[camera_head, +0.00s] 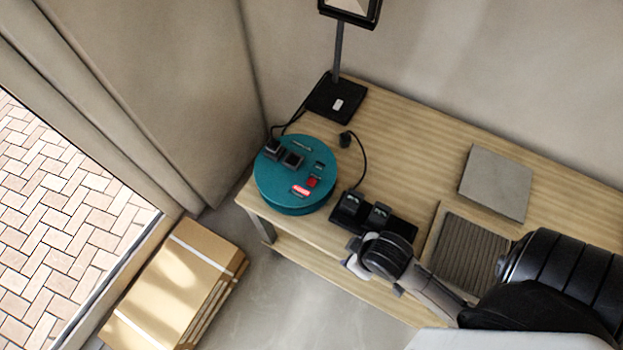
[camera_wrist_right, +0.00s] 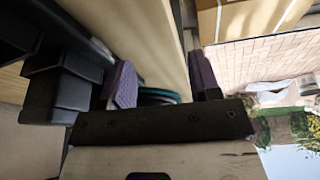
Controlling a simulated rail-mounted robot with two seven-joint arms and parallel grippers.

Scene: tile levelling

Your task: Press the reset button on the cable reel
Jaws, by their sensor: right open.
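The teal round cable reel (camera_head: 290,165) sits on the left end of the wooden bench. Its top carries dark socket blocks (camera_head: 292,160), a small red button (camera_head: 313,182) and a glowing red strip (camera_head: 300,191) beside it. My right gripper (camera_head: 352,262) is at the bench's front edge, to the right of and nearer than the reel, apart from it. In the wrist view its two purple-padded fingers (camera_wrist_right: 162,82) are spread with nothing held. A teal rim of the reel (camera_wrist_right: 158,97) shows between them; the button is hidden there. My left gripper is out of view.
A lamp base (camera_head: 337,97) stands behind the reel. A grey tile (camera_head: 496,183) and a ribbed panel (camera_head: 464,252) lie right. Strapped boxes (camera_head: 175,285) are on the floor.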

